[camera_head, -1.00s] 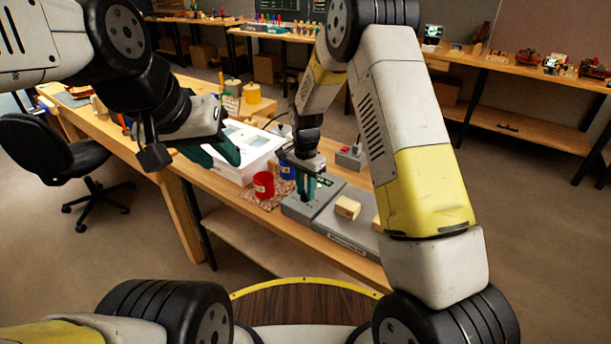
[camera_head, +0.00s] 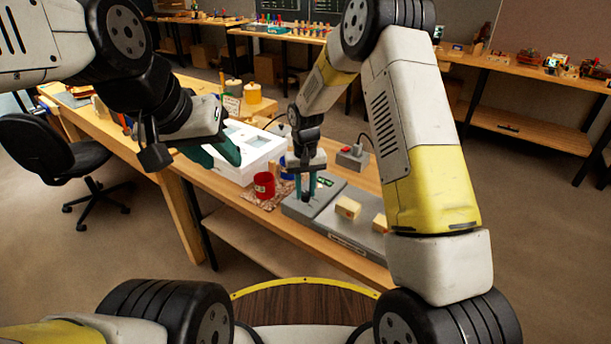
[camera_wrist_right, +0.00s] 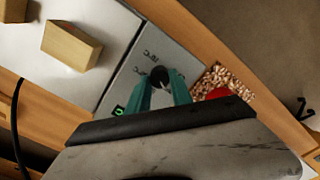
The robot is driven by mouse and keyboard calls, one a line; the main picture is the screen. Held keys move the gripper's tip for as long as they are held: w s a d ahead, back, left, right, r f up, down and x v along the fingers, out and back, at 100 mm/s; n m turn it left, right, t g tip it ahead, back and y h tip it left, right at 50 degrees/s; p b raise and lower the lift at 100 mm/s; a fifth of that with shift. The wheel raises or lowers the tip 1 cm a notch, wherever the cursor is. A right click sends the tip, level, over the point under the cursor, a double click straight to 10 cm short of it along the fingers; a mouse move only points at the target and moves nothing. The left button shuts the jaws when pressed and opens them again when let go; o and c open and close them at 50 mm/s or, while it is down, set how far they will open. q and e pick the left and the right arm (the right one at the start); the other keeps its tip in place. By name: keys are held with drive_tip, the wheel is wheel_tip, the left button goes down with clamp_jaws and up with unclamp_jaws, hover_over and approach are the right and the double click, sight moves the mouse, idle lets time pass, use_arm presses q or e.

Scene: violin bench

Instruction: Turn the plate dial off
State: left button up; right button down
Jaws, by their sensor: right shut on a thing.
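The plate dial (camera_wrist_right: 159,75) is a small dark knob on the grey control panel (camera_wrist_right: 140,62), with printed marks beside it. The panel joins the flat grey plate (camera_head: 335,228). My right gripper (camera_head: 305,196) points down onto the panel. In the right wrist view its teal fingers (camera_wrist_right: 161,88) are shut on the dial, one on each side. A small green lit display (camera_wrist_right: 119,110) shows near the left finger.
Pale wooden blocks (camera_head: 347,207) lie on the plate. A red cup (camera_head: 264,185) stands left of the panel on a speckled mat (camera_wrist_right: 238,82). A white box (camera_head: 255,143) and a grey box with a red button (camera_head: 352,155) stand behind.

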sight(305, 193)
drive_tip(key=n, duration=0.5)
drive_tip(key=shift+n, duration=0.3)
drive_tip(key=n, duration=0.5)
drive_tip(key=shift+s+a, duration=0.1)
drive_tip(key=shift+n, duration=0.4)
drive_tip(key=c, duration=1.1)
unclamp_jaws()
drive_tip(key=shift+c, duration=0.2)
wheel_tip(305, 193, up, 8)
drive_tip(key=shift+f, duration=0.15)
